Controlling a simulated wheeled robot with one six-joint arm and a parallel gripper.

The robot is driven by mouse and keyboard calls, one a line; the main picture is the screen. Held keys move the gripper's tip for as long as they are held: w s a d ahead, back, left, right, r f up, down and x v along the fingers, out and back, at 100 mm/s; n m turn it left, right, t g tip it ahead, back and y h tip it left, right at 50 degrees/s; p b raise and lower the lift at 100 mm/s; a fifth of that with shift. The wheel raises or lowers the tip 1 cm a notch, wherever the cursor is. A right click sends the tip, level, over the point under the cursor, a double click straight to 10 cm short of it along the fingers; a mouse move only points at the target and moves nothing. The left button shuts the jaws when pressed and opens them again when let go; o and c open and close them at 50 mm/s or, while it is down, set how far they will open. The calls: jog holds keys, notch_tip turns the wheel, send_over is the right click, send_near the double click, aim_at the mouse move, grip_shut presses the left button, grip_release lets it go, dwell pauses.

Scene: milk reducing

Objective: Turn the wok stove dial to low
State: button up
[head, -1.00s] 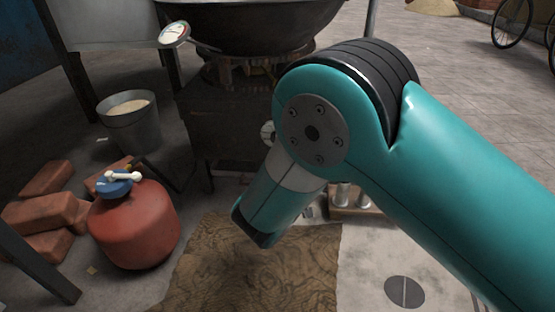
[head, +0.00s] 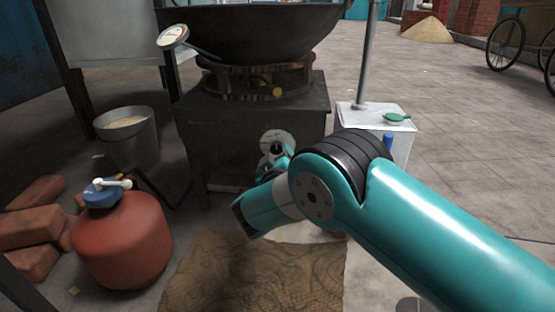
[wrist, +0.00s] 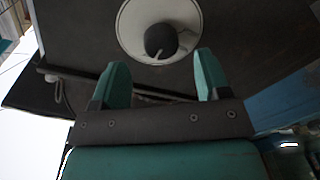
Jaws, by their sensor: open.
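The wok (head: 255,30) sits on the burner of the dark, box-shaped stove (head: 225,125). The stove dial is a dark round knob (wrist: 161,40) with a pale pointer mark, on a round whitish plate (wrist: 130,30). In the head view the plate (head: 277,138) shows on the stove front, with the end of my arm close before it. In the wrist view my gripper (wrist: 158,82) is open, its two teal fingers apart and empty. The knob lies just beyond the fingertips, roughly centred between them. I cannot see any contact.
A red gas tank (head: 122,240) with a blue valve top stands at the left, beside bricks (head: 32,222). A metal bucket (head: 128,135) stands behind it. A brown mat (head: 245,275) lies in front. A white box (head: 375,118) is right of the stove. Paved floor at the right is open.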

aim_at(277, 149)
jog(key=w+b, duration=0.1)
jog(key=w, duration=0.1)
jog(key=shift+w+f, duration=0.15)
jog(key=shift+w, duration=0.2)
jog(key=shift+w+a+r, duration=0.15)
jog(key=shift+w+r, duration=0.1)
jog(key=shift+w, duration=0.35)
jog(key=c, duration=0.9)
